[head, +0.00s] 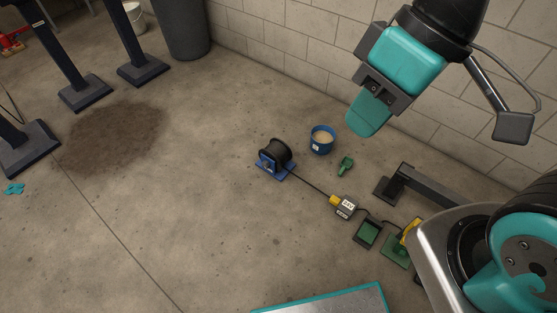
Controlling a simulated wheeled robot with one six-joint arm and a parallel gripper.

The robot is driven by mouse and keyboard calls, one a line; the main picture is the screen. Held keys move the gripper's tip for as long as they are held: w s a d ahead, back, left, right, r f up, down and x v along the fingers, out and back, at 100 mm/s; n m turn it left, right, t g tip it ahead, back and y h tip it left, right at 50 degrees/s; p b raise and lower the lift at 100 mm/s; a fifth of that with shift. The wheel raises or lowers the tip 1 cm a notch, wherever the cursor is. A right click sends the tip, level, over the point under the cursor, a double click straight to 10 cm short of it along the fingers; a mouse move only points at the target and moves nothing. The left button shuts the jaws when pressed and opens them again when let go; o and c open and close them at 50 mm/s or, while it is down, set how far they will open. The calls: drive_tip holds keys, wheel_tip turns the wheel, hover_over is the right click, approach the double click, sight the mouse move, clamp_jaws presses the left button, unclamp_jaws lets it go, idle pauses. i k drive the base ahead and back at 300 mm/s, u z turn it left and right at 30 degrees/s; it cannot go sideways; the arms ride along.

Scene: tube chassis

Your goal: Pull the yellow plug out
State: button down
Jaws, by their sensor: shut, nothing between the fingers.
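The yellow plug (334,200) is small in the head view, on the floor right of centre. It sits against the left end of a small box with a white label (346,207) and appears to be plugged into it. A dark cable (312,184) runs from the plug up-left to a black reel on a blue stand (275,158). My gripper (366,122) is high in the picture, above and apart from the plug. Its teal fingers are together, with nothing seen between them.
A blue bucket (322,140) and a green object (345,166) stand behind the plug. A dark green tray (368,233), a yellow item (411,229) and a dark metal stand (433,186) lie to the right. A block wall closes the back.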

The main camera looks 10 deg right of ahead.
sight(333, 200)
drive_tip(key=z, duration=1.35)
drive_tip(key=i, duration=0.4)
drive_tip(key=u, duration=1.45)
